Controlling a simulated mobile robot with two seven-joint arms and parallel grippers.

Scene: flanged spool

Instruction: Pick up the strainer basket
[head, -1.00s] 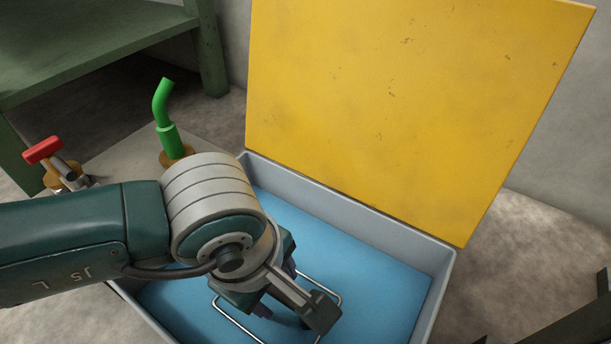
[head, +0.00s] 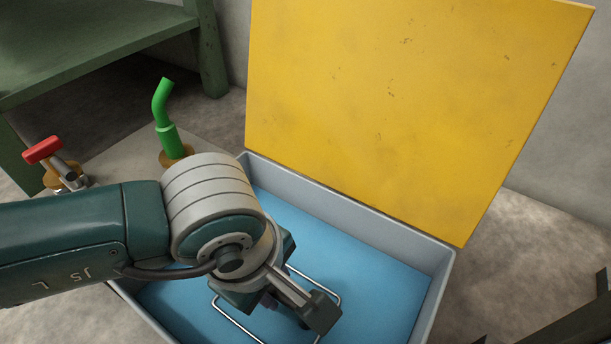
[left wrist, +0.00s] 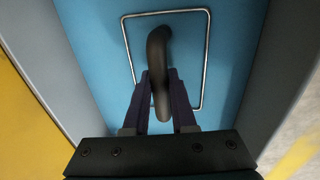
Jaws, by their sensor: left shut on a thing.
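The strainer basket shows as a thin bright wire rectangle (head: 236,324) against the blue inside of the grey box. In the left wrist view its wire (left wrist: 207,60) surrounds a dark curved handle (left wrist: 158,45). My left gripper (head: 270,305) reaches down into the box over the basket and hides much of it in the head view. In the left wrist view the two purple fingers of my left gripper (left wrist: 160,90) are shut on the dark handle, one on each side. I cannot tell whether the basket touches the blue surface. My right gripper is not in view.
The grey box (head: 350,208) has a raised yellow lid (head: 400,110) at its back. A green bent spout (head: 165,120) and a red-handled valve (head: 44,150) stand to the left. A green bench (head: 90,50) is at the back left.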

